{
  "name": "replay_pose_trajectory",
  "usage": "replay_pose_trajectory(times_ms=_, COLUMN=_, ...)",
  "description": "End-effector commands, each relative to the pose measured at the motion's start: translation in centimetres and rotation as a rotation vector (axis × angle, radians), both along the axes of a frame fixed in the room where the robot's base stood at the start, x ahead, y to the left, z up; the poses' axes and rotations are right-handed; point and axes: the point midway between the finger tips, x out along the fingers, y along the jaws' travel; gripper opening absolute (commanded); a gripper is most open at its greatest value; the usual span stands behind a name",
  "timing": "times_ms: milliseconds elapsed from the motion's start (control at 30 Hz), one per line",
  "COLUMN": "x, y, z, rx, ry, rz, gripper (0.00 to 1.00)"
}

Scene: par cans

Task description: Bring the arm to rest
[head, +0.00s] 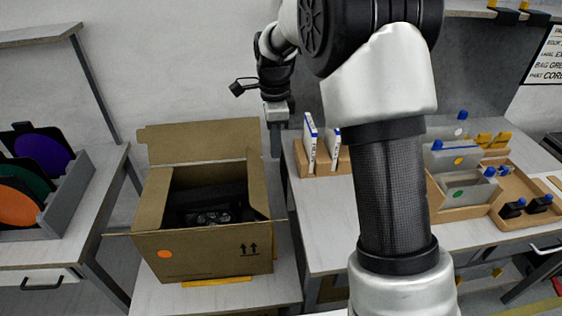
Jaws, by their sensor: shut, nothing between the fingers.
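My gripper (276,148) hangs at the end of my arm, pointing down, just right of an open cardboard box and left of the white-and-blue booklets. Its fingers are together with nothing seen between them. My arm rises through the middle right of the head view and bends over at the top. The cardboard box (200,255) has its flaps open, with an orange dot on its front. A black par can (208,205) lies inside it, partly in shadow.
A grey rack (72,192) with coloured discs stands on the left bench. White-and-blue booklets (310,145) stand in a wooden holder. Grey bags (465,185) and a wooden tray (507,222) with black connectors lie on the right bench. My arm hides part of that bench.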

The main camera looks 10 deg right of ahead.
Motion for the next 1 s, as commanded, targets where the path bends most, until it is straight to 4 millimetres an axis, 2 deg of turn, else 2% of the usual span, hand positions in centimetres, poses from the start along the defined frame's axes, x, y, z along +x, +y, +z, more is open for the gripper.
replay_pose_trajectory(times_ms=167, x=0.0, y=0.0, z=0.1, rx=0.000, ry=-0.001, rz=0.003, gripper=0.00)
replay_pose_trajectory(times_ms=233, x=-0.3, y=-0.2, z=0.8, rx=0.001, ry=-0.009, rz=0.023, gripper=0.00)
replay_pose_trajectory(times_ms=367, x=-2.1, y=-1.0, z=4.3, rx=0.004, ry=-0.054, rz=0.144, gripper=0.00)
replay_pose_trajectory(times_ms=500, x=-6.3, y=-2.6, z=9.7, rx=-0.010, ry=-0.135, rz=0.389, gripper=0.00)
replay_pose_trajectory(times_ms=700, x=-13.7, y=-4.6, z=15.2, rx=-0.079, ry=-0.248, rz=0.772, gripper=0.00)
replay_pose_trajectory(times_ms=833, x=-18.7, y=-5.7, z=17.1, rx=-0.155, ry=-0.312, rz=1.019, gripper=0.00)
replay_pose_trajectory(times_ms=1000, x=-24.2, y=-6.6, z=17.6, rx=-0.271, ry=-0.365, rz=1.302, gripper=0.00)
